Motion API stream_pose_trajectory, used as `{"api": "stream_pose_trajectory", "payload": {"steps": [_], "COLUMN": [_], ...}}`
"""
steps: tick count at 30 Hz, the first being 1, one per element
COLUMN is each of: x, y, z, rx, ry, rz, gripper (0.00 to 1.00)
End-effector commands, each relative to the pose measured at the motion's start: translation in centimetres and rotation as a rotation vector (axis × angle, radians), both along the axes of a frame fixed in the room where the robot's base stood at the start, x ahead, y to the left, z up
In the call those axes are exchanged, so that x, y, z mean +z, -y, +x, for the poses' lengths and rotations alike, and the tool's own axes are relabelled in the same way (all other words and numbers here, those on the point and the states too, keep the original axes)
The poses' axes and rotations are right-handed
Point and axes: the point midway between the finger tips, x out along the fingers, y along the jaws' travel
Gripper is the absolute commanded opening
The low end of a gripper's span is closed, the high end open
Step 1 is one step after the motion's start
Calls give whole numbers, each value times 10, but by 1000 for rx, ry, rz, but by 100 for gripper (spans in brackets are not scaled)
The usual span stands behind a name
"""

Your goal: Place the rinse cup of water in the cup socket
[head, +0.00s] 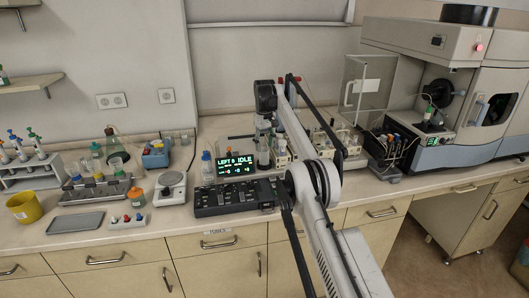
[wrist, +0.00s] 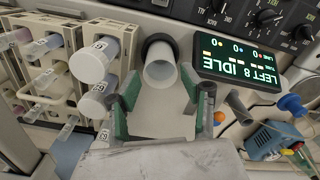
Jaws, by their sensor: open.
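In the wrist view, a pale round cup (wrist: 161,70), which looks like the rinse cup, has its far end inside a dark ring (wrist: 157,42) that looks like the cup socket. I cannot tell how deep it sits or see the water. My gripper (wrist: 161,84) is open, its green-padded fingers on either side of the cup with visible gaps. In the head view, a small clear vessel (head: 263,158) stands under my gripper (head: 264,141), beside the display; the arm partly hides this area.
A lit display (wrist: 240,62) reading LEFT 8 IDLE is close to the fingers. Racked capped tubes (wrist: 98,100) crowd the other side. A black control panel (head: 235,197), a balance (head: 170,188) and a grey tray (head: 75,222) are on the bench. The spectrometer (head: 470,75) stands at right.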

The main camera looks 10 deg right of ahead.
Motion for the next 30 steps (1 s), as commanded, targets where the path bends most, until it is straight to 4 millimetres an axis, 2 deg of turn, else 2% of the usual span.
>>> {"api": "stream_pose_trajectory", "payload": {"steps": [3, 12, 26, 30], "x": [19, 52, 76, 100], "y": [0, 0, 0, 0], "z": [0, 0, 0, -1], "rx": [0, 0, -2, -15], "ry": [0, 0, 3, 22], "rz": [0, 0, 0, 0], "gripper": [42, 42, 42, 42]}}
